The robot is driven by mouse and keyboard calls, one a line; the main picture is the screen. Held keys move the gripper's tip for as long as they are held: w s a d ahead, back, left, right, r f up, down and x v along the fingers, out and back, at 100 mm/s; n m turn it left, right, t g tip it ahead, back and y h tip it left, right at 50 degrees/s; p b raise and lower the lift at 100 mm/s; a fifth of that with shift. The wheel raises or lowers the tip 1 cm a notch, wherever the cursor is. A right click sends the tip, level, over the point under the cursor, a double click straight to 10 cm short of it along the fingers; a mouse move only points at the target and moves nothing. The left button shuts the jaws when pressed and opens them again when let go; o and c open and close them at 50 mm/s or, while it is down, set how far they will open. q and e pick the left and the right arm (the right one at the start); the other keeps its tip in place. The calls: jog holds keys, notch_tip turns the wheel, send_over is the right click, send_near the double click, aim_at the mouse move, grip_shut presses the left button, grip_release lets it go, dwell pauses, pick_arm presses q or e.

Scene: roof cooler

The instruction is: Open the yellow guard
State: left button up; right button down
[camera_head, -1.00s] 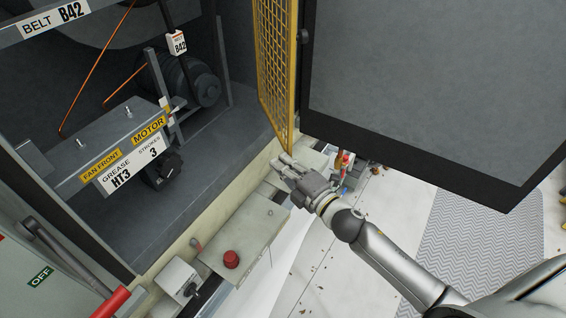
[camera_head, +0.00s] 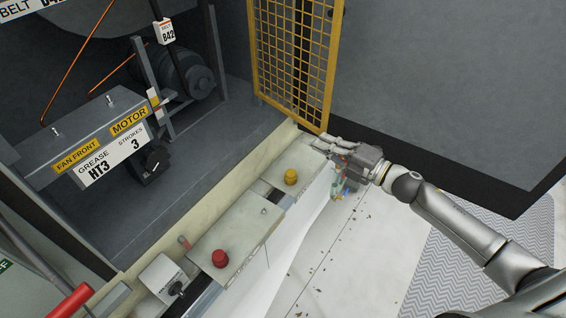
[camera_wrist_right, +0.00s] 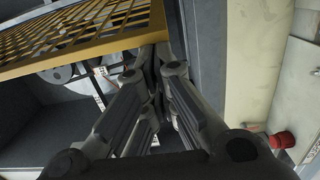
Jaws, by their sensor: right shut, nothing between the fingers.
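The yellow guard (camera_head: 292,62) is a mesh panel in a yellow frame. In the head view it stands swung out from the right side of the machine opening. My right gripper (camera_head: 326,143) is shut and empty at the guard's lower outer corner. It looks close to the frame's bottom edge; I cannot tell if it touches. In the right wrist view the guard (camera_wrist_right: 85,40) crosses the upper left, and the closed fingers (camera_wrist_right: 157,65) reach its lower edge. My left gripper is not in view.
The open bay holds a motor (camera_head: 190,75) and a labelled grease bracket (camera_head: 105,150). A large dark panel (camera_head: 440,90) is behind the guard on the right.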

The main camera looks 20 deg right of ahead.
jog(key=w+d+b, duration=0.4)
jog(key=w+d, duration=0.1)
jog(key=d, duration=0.3)
jog(key=shift+d+b, duration=0.3)
jog(key=shift+r, duration=0.1)
